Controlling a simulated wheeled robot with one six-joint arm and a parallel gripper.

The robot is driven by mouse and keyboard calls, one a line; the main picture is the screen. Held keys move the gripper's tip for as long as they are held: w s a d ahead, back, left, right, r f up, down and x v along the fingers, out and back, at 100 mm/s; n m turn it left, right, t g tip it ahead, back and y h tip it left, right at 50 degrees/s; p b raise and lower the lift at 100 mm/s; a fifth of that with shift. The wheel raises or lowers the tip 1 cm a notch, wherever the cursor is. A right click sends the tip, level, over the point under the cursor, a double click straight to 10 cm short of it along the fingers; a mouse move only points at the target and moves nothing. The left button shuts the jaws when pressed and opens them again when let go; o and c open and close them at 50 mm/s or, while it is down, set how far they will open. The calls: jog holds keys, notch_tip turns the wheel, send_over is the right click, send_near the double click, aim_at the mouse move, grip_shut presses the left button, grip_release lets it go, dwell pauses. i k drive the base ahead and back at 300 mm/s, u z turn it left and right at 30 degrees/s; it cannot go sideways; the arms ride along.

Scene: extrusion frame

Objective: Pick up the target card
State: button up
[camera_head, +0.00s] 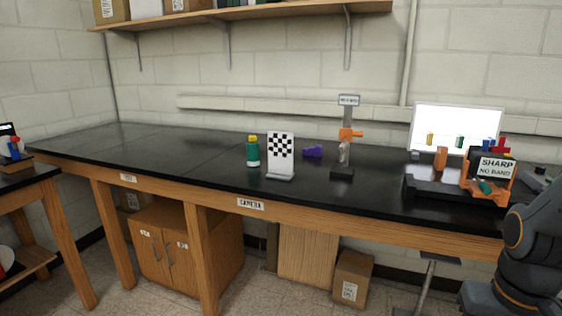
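The target card (281,147) is a white upright card with a black-and-white checker pattern on its upper part. It stands on a small white foot (281,177) near the front edge of the black bench top (190,155), above the label "CAMERA". Part of my arm shows at the lower right, well to the right of the card. My gripper is not in view, so whether it is open or shut does not show.
A green bottle with a yellow cap (252,152) stands just left of the card. A purple object (313,151) lies behind and right. A post stand with an orange clamp (349,134) is further right. A "SHARP NO BAND" sign (495,168) and a bright panel (455,115) are at right. The bench's left is clear.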

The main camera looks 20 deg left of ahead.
aim_at(280, 144)
jog(key=k, duration=0.6)
jog(key=u, duration=0.45)
jog(key=i, duration=0.75)
jog(key=u, duration=0.4)
jog(key=i, duration=0.95)
jog(key=z, duration=0.1)
